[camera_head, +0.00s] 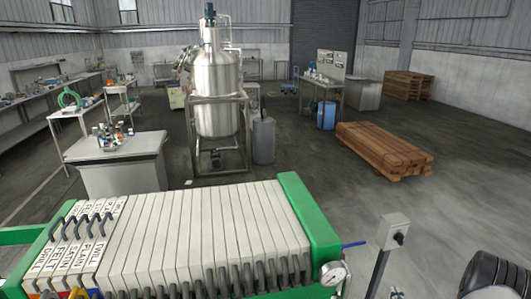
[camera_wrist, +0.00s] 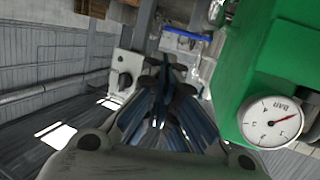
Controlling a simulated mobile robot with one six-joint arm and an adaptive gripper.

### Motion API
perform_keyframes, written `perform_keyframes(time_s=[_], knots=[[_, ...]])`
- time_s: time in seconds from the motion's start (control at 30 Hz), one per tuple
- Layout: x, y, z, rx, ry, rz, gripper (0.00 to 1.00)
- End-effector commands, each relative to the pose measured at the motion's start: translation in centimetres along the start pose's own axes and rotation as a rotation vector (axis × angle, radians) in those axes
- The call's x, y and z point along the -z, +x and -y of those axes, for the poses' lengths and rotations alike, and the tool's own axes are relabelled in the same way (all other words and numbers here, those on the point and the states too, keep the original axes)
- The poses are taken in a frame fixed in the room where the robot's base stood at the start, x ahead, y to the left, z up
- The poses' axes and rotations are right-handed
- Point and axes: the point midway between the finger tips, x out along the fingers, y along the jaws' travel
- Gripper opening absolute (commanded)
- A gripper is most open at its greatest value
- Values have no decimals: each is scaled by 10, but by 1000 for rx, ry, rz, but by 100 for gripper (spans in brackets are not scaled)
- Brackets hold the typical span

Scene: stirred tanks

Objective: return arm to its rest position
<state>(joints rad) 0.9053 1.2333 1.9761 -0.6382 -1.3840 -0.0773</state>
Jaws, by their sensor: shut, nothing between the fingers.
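My gripper (camera_wrist: 164,72) shows in the wrist view, its dark fingers closed together with nothing visible between them. It points past the green end frame of a filter press (camera_wrist: 240,55), which fills the right side of that view. A round white pressure gauge (camera_wrist: 271,122) with a red needle is on the press, right of my fingers. A grey switch box (camera_wrist: 125,70) appears just left of the fingertips. In the head view, a dark rounded part of my arm shows at the bottom right corner; the gripper itself is not seen there.
The filter press (camera_head: 315,225) spans the near foreground, with the gauge (camera_head: 332,273) at its right end. The switch box (camera_head: 395,233) stands on a post to its right. A steel tank (camera_head: 217,95), a white bench (camera_head: 120,165) and stacked timber (camera_head: 385,148) stand behind. Floor at right is open.

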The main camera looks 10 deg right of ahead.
Motion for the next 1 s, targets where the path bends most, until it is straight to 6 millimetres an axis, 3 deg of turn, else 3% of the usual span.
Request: perform_keyframes(time_s=[0.37,0.57,0.77,1.0], knots=[[77,24,25,15,-113,161,0],[148,13,61,6,-180,292,0],[212,-36,110,-8,-207,428,0],[257,-134,174,9,-191,580,0]])
